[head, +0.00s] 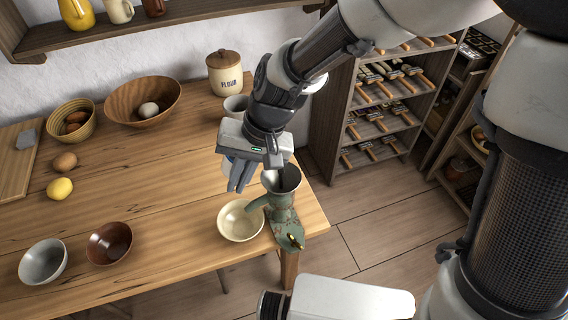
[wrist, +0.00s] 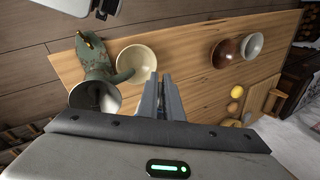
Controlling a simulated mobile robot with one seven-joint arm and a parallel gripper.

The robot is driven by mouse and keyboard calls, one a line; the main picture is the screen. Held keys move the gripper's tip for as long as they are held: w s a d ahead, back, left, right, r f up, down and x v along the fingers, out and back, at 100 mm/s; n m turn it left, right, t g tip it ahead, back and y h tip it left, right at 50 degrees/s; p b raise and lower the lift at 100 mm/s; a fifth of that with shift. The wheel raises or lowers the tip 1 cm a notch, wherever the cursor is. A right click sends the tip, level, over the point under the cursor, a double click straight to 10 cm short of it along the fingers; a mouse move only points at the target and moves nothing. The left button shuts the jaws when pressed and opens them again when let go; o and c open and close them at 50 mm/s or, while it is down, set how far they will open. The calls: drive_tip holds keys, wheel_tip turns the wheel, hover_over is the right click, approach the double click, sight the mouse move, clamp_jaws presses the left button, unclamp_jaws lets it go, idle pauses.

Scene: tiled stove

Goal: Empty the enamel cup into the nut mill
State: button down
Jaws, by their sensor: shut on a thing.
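My gripper (head: 240,188) is over the table's right end, just left of the nut mill, and its fingers (wrist: 158,98) are close together. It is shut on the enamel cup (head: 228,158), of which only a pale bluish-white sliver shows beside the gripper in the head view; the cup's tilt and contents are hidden. The green nut mill (head: 280,212) stands at the table corner with a wide metal hopper (head: 288,178) open upward. In the wrist view the hopper (wrist: 95,94) lies left of the fingers. A cream bowl (head: 240,222) sits under the mill's spout.
A flour jar (head: 225,74) and a grey-white mug (head: 236,105) stand behind my gripper. The table's middle is clear.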

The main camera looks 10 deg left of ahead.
drive_tip(key=d+y+b, duration=0.1)
drive_tip(key=y+b, duration=0.1)
drive_tip(key=b, duration=0.1)
drive_tip(key=d+r+y+b, duration=0.1)
drive_tip(key=shift+w+d+g, duration=0.3)
drive_tip(key=shift+w+g, duration=0.05)
drive_tip(key=shift+g, duration=0.05)
drive_tip(key=shift+d+b, duration=0.1)
drive_tip(key=shift+b, duration=0.2)
drive_tip(key=shift+w+d+r+y+b, duration=0.1)
drive_tip(key=shift+d+r+y+b, duration=0.15)
drive_tip(key=shift+y+b, duration=0.6)
drive_tip(key=shift+w+d+r+g+y+b, duration=0.1)
drive_tip(key=shift+r+g+y+b, duration=0.2)
drive_tip(key=shift+y+b, duration=0.45)
drive_tip(key=shift+s+d+r+g+y+b, duration=0.15)
drive_tip(key=shift+r+g+y+b, duration=0.15)
drive_tip(key=shift+y+b, duration=0.45)
drive_tip(key=shift+w+d+r+g+y+b, duration=0.1)
drive_tip(key=shift+w+r+g+y+b, duration=0.25)
drive_tip(key=shift+y, duration=0.6)
idle(0.7)
drive_tip(key=shift+d+g+y+b, duration=0.25)
drive_tip(key=shift+d+y+b, duration=0.55)
drive_tip(key=shift+d+b, duration=0.1)
